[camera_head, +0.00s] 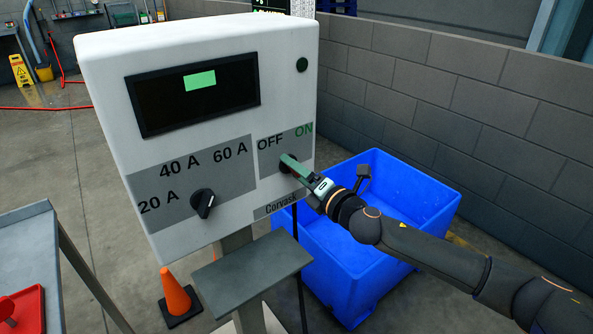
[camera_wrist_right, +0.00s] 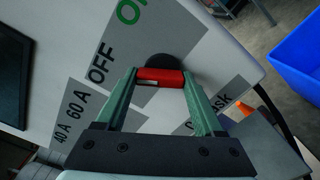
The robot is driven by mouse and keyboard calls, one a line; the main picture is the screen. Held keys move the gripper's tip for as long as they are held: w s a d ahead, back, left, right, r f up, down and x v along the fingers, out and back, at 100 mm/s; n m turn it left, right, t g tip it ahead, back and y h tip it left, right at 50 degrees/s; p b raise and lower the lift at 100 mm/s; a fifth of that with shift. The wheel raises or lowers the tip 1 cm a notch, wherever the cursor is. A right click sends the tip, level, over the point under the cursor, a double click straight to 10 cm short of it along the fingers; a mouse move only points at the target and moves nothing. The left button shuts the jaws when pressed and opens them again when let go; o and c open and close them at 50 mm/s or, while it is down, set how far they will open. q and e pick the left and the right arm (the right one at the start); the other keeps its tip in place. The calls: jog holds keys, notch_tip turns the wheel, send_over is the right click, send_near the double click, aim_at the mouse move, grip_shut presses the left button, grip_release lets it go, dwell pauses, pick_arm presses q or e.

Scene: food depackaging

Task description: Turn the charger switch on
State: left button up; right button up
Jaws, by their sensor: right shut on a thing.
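The white charger box (camera_head: 220,40) stands in front of me with a dark screen (camera_head: 150,105) showing a green patch. Its OFF/ON switch is at the lower right of its front face. In the right wrist view the switch has a red handle (camera_wrist_right: 161,76) on a round black base (camera_wrist_right: 172,61), beside the OFF and ON labels. My right gripper (camera_head: 287,161) is at the switch, its green fingers shut on the red handle from both sides. In the head view the fingers hide most of the switch. My left gripper is out of view.
A black amperage knob (camera_head: 203,203) sits lower left on the charger. A blue bin (camera_head: 420,205) stands behind my right arm, by a grey block wall (camera_head: 450,90). A grey shelf (camera_head: 250,268) and an orange cone (camera_head: 175,293) are below. A table edge is at left.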

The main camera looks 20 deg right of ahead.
jog(key=c, duration=0.8)
jog(key=shift+m, duration=0.5)
jog(key=shift+d+m+p, duration=0.1)
jog(key=shift+m+p, duration=2.65)
jog(key=shift+m, duration=2.75)
jog(key=o, duration=1.4)
